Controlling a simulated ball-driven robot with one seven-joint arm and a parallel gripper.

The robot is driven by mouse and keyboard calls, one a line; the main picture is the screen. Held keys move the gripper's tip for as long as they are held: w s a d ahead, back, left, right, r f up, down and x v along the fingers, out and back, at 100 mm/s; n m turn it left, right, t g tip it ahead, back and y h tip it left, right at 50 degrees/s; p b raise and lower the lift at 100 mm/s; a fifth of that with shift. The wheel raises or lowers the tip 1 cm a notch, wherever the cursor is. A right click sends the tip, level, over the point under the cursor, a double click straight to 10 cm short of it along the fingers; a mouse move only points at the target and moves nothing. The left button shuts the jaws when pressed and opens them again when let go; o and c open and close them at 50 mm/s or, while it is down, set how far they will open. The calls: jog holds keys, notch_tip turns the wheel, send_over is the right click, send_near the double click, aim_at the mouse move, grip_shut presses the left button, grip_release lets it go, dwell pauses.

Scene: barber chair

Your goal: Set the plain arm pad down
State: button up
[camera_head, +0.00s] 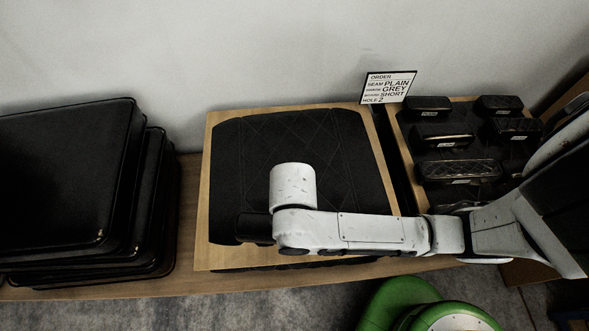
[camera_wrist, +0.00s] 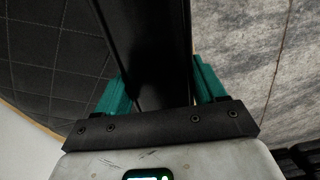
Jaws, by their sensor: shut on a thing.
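My gripper (camera_wrist: 162,90) has its two teal fingers closed on the sides of a long, dark, smooth pad, the plain arm pad (camera_wrist: 150,45). In the head view a dark end of the arm pad (camera_head: 254,228) sticks out left of my white wrist, over the lower left part of a wooden board (camera_head: 213,190). A black quilted panel (camera_head: 290,135) lies on that board. The fingers are hidden in the head view. I cannot tell whether the pad touches the panel or hangs above it.
A wooden tray (camera_head: 402,140) at the right holds several dark pads with small labels. An order card (camera_head: 388,86) behind it reads PLAIN, GREY, SHORT, hole 2. Black cushions (camera_head: 65,180) are stacked at the left. A green round object (camera_head: 400,300) stands at the front.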

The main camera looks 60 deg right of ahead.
jog(key=s+a+r+n, duration=0.2)
jog(key=s+a+r, duration=0.1)
jog(key=r, duration=0.2)
jog(key=w+f, duration=0.1)
jog(key=w, duration=0.1)
jog(key=w+d+f, duration=0.1)
jog(key=w, duration=0.2)
jog(key=w+f, duration=0.1)
jog(key=w, duration=0.2)
jog(key=shift+w+d+f+p, duration=0.15)
jog(key=shift+f+p, duration=0.2)
jog(key=shift+f, duration=0.05)
jog(key=w+f, duration=0.2)
jog(key=f, duration=0.1)
jog(key=w+f, duration=0.2)
jog(key=shift+d, duration=0.4)
jog(key=shift+w+d+f, duration=0.1)
jog(key=shift+w+f, duration=0.4)
jog(key=shift+f, duration=1.65)
jog(key=o, duration=1.4)
jog(key=shift+f, duration=0.1)
